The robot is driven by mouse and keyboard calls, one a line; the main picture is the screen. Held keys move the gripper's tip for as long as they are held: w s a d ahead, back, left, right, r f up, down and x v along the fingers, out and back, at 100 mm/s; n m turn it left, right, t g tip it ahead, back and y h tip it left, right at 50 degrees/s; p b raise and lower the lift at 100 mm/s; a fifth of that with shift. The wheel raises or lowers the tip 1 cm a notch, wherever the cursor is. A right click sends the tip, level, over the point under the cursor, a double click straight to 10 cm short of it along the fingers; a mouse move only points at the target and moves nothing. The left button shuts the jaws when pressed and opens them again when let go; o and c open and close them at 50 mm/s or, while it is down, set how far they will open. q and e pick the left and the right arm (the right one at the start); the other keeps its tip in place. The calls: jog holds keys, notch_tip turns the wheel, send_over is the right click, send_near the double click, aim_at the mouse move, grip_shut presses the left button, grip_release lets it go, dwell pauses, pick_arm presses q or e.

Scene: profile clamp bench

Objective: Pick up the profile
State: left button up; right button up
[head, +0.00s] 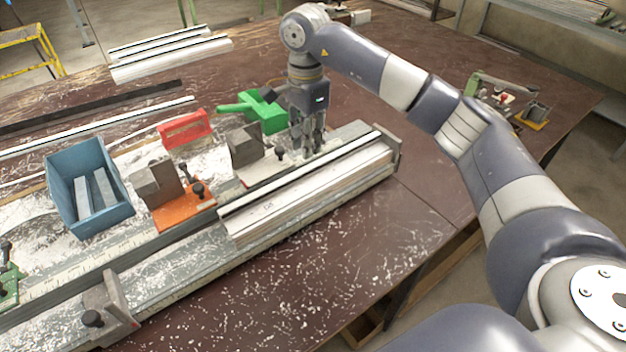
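The profile (310,196) is a long pale bar with a dark strip along its upper back edge. It lies in the clamp fixture on the bench, running from lower left to upper right. My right gripper (308,152) points down at the back side of the profile, near its right half. Its fingers look spread, with nothing seen between them. Whether the fingertips touch the profile or the fixture I cannot tell. My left gripper is not in view.
An orange clamp block (180,212), a blue bin (88,222) with grey pieces, a red part (184,128) and a green clamp (266,115) stand behind the profile. An end stop (108,312) is at lower left. The brown tabletop (375,240) in front is clear.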

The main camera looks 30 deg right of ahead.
aim_at(308, 166)
jog(key=shift+f, duration=0.65)
notch_tip(308, 166, down, 4)
jog(key=shift+s+p, duration=0.1)
jog(key=shift+p, duration=0.95)
jog(key=shift+d+f, duration=0.1)
jog(key=shift+f, duration=0.45)
grip_shut()
